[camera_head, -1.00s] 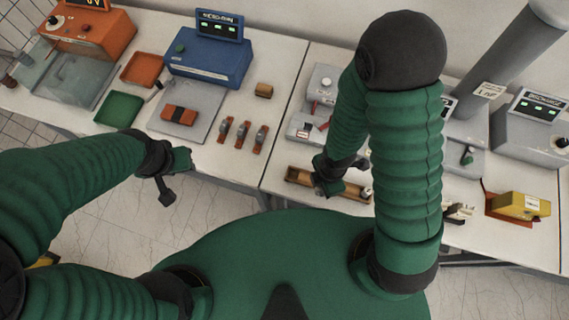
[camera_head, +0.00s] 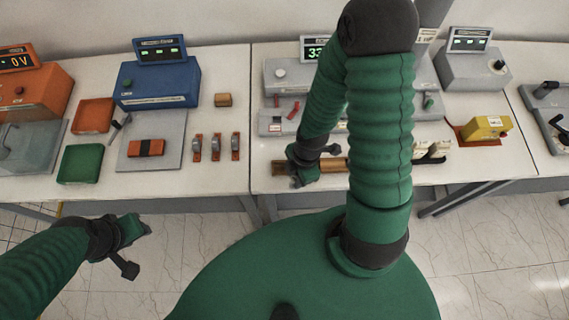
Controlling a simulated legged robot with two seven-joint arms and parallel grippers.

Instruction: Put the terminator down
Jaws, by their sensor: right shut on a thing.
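My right gripper (camera_head: 302,172) is low over the left end of a long brown tray (camera_head: 334,165) at the front of the middle table. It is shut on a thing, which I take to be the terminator. The held thing is hidden by the dark gripper, so its shape and whether it touches the tray cannot be told. My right forearm covers the tray's right part. My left gripper (camera_head: 130,243) hangs over the floor in front of the left table, clear of everything.
The left table bears a blue device (camera_head: 157,82), an orange tray (camera_head: 93,116), a green tray (camera_head: 80,164) and several small clamps (camera_head: 215,147). A yellow device (camera_head: 486,128) stands on the right of the middle table. Bare tabletop (camera_head: 262,180) lies left of my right gripper.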

